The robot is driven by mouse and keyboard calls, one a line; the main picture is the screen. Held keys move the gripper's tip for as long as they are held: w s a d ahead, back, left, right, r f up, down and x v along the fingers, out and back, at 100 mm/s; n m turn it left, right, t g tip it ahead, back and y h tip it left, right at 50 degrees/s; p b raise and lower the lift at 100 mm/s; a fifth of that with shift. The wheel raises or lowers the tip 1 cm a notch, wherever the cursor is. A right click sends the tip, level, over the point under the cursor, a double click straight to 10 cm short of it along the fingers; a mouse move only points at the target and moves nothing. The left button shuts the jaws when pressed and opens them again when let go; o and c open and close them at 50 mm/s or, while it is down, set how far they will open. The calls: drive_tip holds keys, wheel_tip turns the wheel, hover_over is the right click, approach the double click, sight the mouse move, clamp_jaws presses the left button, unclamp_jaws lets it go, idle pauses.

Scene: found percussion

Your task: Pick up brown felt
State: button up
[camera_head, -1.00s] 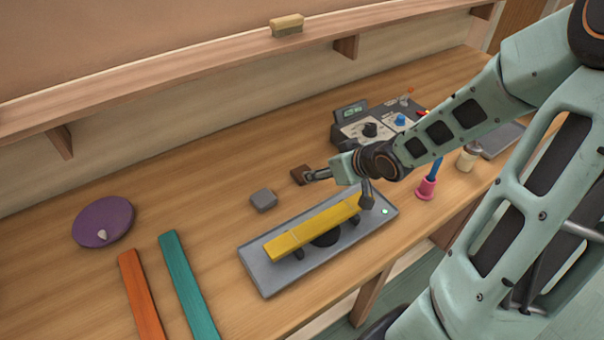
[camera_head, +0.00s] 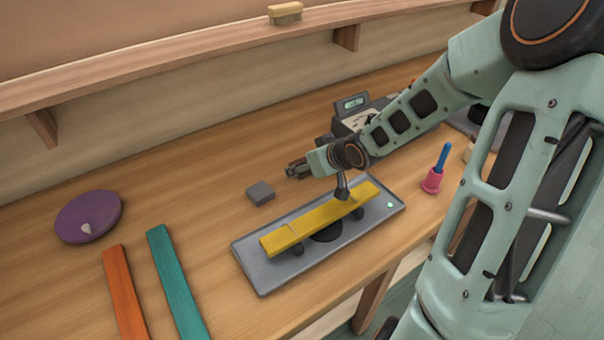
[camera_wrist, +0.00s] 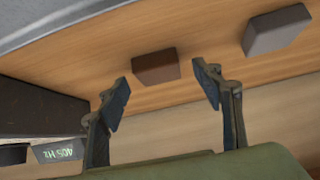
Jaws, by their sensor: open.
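The brown felt (camera_wrist: 156,67) is a small brown block on the wooden bench in the wrist view, lying between and just beyond my fingertips. My gripper (camera_wrist: 163,87) is open with nothing held, one finger to each side of the felt's line. In the head view my gripper (camera_head: 291,172) is low over the bench, just right of a small grey block (camera_head: 260,193). Whether the fingertips touch the felt cannot be told.
The grey block also shows at the wrist view's upper right (camera_wrist: 277,30). A yellow bar lies on a grey tray (camera_head: 267,283) in front of my gripper. A device with a display (camera_head: 352,103) stands behind. Orange (camera_head: 125,292) and teal (camera_head: 177,285) bars and a purple disc (camera_head: 88,212) lie left.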

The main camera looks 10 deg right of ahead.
drive_tip(key=shift+w+a+f, duration=0.15)
drive_tip(key=shift+w+f, duration=0.35)
drive_tip(key=c, duration=0.9)
drive_tip(key=shift+c, duration=0.2)
drive_tip(key=shift+r, duration=0.15)
